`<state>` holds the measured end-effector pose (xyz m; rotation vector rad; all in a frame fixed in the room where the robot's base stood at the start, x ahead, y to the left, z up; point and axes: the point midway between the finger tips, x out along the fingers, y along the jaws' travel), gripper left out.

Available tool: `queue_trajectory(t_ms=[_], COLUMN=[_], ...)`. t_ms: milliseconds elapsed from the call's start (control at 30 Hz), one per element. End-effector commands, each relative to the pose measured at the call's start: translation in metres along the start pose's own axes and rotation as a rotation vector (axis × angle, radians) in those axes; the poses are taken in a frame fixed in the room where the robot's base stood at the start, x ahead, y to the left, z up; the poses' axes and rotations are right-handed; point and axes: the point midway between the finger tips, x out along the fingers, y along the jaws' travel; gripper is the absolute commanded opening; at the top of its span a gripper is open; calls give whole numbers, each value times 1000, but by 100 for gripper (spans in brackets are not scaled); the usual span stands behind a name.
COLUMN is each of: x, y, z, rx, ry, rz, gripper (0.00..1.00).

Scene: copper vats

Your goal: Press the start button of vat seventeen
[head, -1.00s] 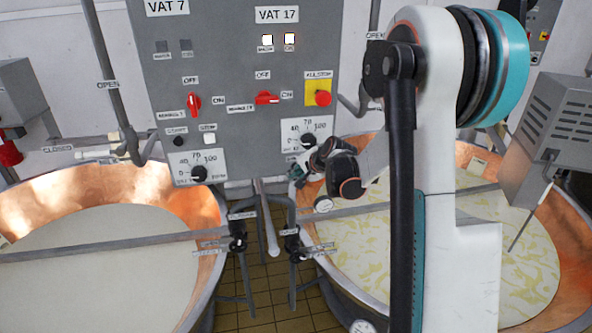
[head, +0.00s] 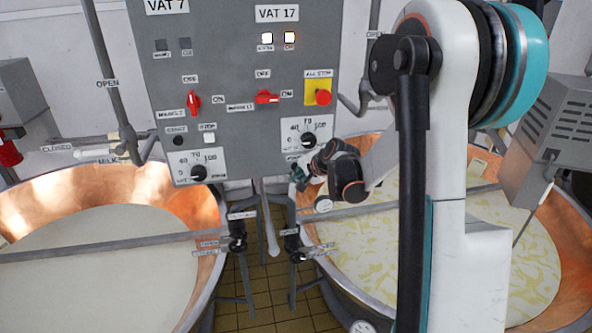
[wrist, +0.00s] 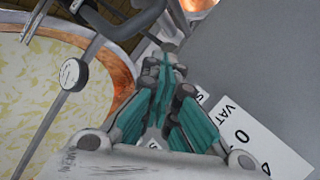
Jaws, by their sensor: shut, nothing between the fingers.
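The grey control panel (head: 235,60) fills the middle of the head view, with a "VAT 17" label (head: 277,13) at its upper right. My gripper (head: 298,174) is at the panel's lower right edge, just under the vat seventeen temperature dial (head: 309,140). In the wrist view, the teal fingers (wrist: 165,72) are shut with nothing between them, close to the panel face. Partly covered white labels beginning with "S" (wrist: 201,94) show beside the fingers. I cannot make out vat seventeen's start button; the gripper may hide it. Contact with the panel cannot be told.
Vat seventeen's red switch (head: 267,97) and red stop knob on yellow (head: 323,97) are above the dial. Vat 7's black start button (head: 178,141) and white stop button (head: 209,137) are at left. Copper vats (head: 185,198) stand on both sides, with pipes and valves between.

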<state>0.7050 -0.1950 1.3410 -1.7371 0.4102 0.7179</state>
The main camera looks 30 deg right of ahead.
Motion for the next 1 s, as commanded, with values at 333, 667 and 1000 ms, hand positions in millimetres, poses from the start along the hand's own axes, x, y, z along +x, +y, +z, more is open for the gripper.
queue_trajectory(t_ms=[333, 667, 1000], x=[-3, -23, -35], y=[2, 17, 25], z=[2, 17, 26], rx=[0, 1, 1], ry=[0, 0, 0], rz=[0, 0, 0], gripper=[0, 0, 0])
